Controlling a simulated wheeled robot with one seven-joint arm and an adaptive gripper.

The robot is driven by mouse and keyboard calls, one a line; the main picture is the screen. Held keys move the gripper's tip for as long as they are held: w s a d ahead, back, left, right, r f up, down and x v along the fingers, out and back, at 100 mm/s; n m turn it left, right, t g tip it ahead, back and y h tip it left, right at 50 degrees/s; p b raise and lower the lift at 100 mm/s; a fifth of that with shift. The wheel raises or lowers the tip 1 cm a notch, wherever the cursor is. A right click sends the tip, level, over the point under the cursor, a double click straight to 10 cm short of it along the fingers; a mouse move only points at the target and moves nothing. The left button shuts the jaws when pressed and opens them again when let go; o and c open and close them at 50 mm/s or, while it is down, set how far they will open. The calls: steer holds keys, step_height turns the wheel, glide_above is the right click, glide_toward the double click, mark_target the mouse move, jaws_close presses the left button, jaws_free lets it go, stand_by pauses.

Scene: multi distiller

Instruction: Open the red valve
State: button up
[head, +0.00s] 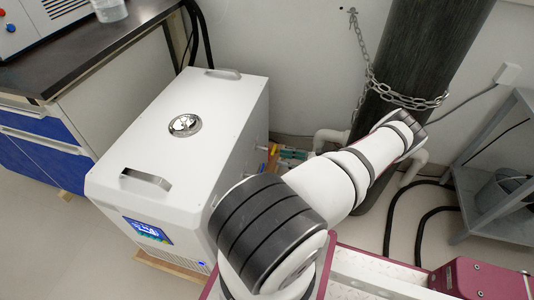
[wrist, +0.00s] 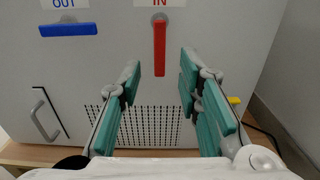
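The red valve (wrist: 159,47) is a flat red handle that hangs straight down from its pivot under the "IN" label on the grey panel in the wrist view. My gripper (wrist: 158,88) is open and empty, with teal-padded fingers to the left and right below the valve handle. The handle is between the fingers in the picture, and I see no touch. How far the fingers are from the panel is hard to tell. In the head view my gripper (head: 284,156) is partly hidden by my arm beside the white machine (head: 165,150), and the red valve is not clearly visible.
A blue valve handle (wrist: 68,29) lies horizontal under the "OUT" label. A vent grille (wrist: 150,125) is below. A dark chained cylinder (head: 420,50), white pipes (head: 330,137) and a grey rack (head: 495,170) stand near my arm.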

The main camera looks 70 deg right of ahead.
mark_target(269, 160)
steer(key=w, duration=0.4)
steer(key=w+b, duration=0.1)
steer(key=w, duration=0.1)
steer(key=shift+w+a+r, duration=0.1)
steer(key=shift+w+a, duration=0.1)
steer(key=shift+a, duration=0.05)
jaws_close()
